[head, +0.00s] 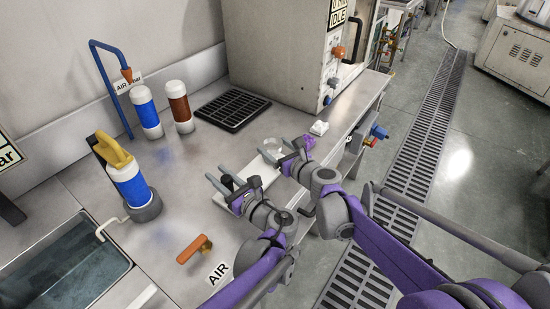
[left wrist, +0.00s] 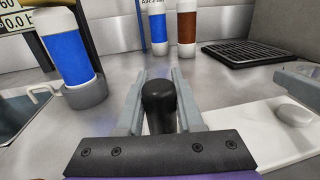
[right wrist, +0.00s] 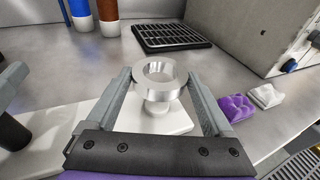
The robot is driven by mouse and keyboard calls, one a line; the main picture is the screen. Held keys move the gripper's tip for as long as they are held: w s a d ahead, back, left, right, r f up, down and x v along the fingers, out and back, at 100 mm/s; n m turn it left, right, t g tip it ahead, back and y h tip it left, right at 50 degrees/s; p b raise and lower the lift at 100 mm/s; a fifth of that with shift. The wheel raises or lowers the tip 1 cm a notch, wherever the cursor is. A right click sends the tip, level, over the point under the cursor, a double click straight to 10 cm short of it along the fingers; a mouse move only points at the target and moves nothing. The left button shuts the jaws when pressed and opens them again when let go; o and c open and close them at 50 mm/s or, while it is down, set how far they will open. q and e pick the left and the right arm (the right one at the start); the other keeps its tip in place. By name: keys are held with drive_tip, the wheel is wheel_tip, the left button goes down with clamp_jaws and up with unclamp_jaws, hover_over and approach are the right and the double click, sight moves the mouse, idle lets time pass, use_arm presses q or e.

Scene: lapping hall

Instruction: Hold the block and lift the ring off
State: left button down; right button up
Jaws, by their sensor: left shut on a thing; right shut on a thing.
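The block is a white slab (head: 262,180) with a black knob (left wrist: 158,103) at its left end and a short white post (left wrist: 295,113) at its right. My left gripper (head: 217,178) is shut on the black knob, which stands upright between its fingers. The silver ring (right wrist: 160,74) is held between the fingers of my right gripper (right wrist: 157,82), which is shut on it. The ring appears above the post, not around it; the post's top is bare in the left wrist view. The ring also shows in the head view (head: 271,144).
A black grate (head: 232,109), blue (head: 146,112) and brown (head: 180,107) bottles stand behind. A blue bottle with a yellow top (head: 128,182) and a sink (head: 70,268) are left. A white cloth-like piece (right wrist: 264,95) and purple one (right wrist: 236,107) lie right.

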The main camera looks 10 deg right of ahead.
wheel_tip(320, 180, up, 4)
drive_tip(key=shift+r, duration=0.25)
use_arm(q)
drive_tip(key=shift+c, duration=2.3)
unclamp_jaws()
